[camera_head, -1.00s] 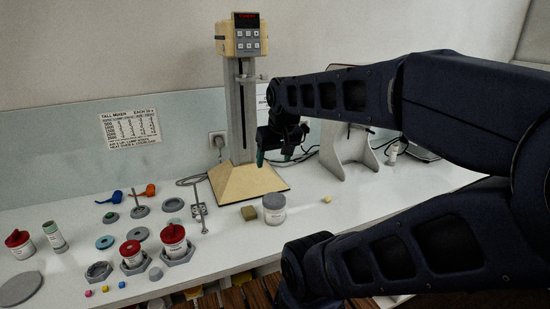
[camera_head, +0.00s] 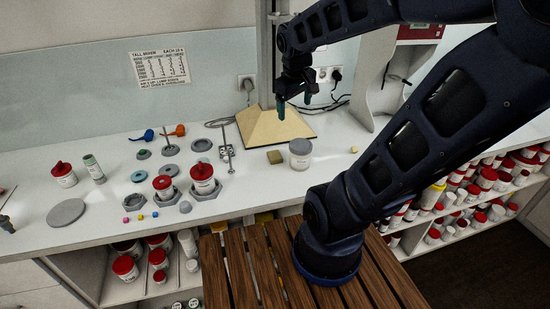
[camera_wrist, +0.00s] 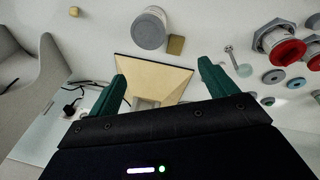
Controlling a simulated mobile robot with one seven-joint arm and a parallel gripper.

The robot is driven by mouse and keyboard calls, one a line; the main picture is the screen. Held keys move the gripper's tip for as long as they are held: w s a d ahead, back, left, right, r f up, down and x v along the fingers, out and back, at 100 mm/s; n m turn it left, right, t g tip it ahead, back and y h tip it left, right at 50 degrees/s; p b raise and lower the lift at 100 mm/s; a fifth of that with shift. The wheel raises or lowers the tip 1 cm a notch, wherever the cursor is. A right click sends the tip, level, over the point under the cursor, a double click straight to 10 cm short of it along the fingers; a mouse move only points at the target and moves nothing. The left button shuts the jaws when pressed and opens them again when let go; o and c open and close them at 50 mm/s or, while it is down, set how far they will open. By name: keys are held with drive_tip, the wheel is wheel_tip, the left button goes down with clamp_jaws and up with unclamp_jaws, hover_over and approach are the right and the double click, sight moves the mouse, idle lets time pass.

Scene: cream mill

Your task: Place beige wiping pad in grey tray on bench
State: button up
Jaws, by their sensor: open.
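A tan block-like pad (camera_head: 275,157), which looks like the beige wiping pad, lies on the white bench beside a grey-lidded jar (camera_head: 300,153). It also shows in the wrist view (camera_wrist: 176,44), close against the jar. My gripper (camera_head: 294,104) is open and empty, its green fingers pointing down in the air in front of the mixer stand. In the wrist view, the pad lies beyond and between the fingertips (camera_wrist: 160,72), apart from them.
The mixer's beige sloped base (camera_head: 272,128) stands behind the pad. A small beige piece (camera_head: 354,150) lies right of the jar. Red-lidded jars (camera_head: 202,178), grey rings and a grey disc (camera_head: 66,212) occupy the left. A wooden slatted top (camera_head: 235,270) stands in front.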

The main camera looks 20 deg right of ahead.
drive_tip(key=w+a+f+n+g+h, duration=0.2)
drive_tip(key=w+a+f+n, duration=0.2)
drive_tip(key=w+f+n, duration=0.35)
drive_tip(key=n+h, duration=0.1)
drive_tip(key=n, duration=0.5)
approach(275, 155)
drive_tip(key=shift+g, duration=0.4)
drive_tip(key=shift+w+x, duration=0.15)
drive_tip(key=shift+x, duration=1.3)
drive_tip(key=shift+w+x, duration=0.15)
drive_tip(key=shift+x, duration=1.3)
drive_tip(key=shift+w+x, duration=0.15)
drive_tip(key=shift+x, duration=1.3)
drive_tip(key=c, duration=1.2)
drive_tip(key=shift+o, duration=0.2)
drive_tip(key=shift+r, duration=0.1)
